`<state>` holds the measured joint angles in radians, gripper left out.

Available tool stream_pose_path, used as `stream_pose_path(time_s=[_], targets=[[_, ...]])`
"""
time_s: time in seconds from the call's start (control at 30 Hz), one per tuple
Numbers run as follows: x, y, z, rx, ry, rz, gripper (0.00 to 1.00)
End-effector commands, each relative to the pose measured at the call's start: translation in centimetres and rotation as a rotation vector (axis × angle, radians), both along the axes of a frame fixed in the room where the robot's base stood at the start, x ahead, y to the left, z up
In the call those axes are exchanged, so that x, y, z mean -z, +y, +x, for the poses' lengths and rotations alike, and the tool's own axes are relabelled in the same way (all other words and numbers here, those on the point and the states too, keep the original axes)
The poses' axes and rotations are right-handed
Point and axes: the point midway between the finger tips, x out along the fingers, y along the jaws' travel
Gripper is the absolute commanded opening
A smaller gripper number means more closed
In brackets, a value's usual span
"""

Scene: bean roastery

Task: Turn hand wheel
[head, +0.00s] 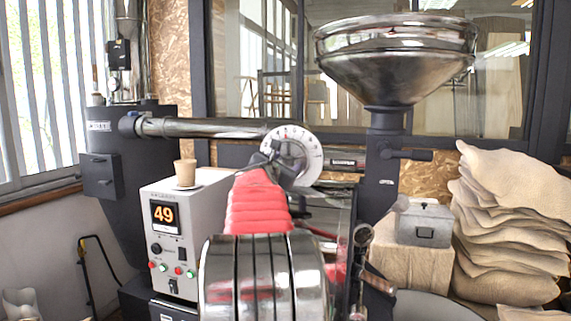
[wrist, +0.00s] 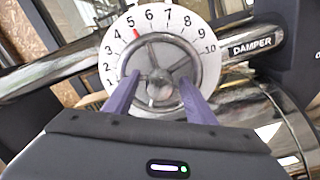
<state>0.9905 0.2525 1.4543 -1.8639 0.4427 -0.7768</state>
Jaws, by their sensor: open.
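The hand wheel (wrist: 158,86) is a grey metal ring with spokes and a round hub, seen nearly face-on in the wrist view. Behind it is a white dial plate (wrist: 205,40) numbered 1 to 10, with a red mark close to the 5. The dial plate also shows in the head view (head: 310,146). My gripper (wrist: 159,77) is open, its two purple fingers reaching to the lower left and lower right of the wheel. I cannot tell whether they touch it. In the head view my arm partly covers the wheel.
A metal pipe (head: 205,128) runs left from the dial, and a DAMPER label (wrist: 257,45) sits at its right. A control box (head: 180,240) reads 49, with a paper cup (head: 185,172) on top. A large hopper (head: 395,60) and stacked sacks (head: 515,220) stand right.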

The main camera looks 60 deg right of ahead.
Motion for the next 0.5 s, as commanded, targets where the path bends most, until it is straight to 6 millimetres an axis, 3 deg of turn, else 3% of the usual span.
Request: stream_pose_path(time_s=[0.13, 0.5], targets=[[0.0, 0.0, -0.03, 0.0, 0.0, 0.0, 0.5], [0.01, 0.01, -0.08, 0.001, 0.0, 0.0, 0.24]])
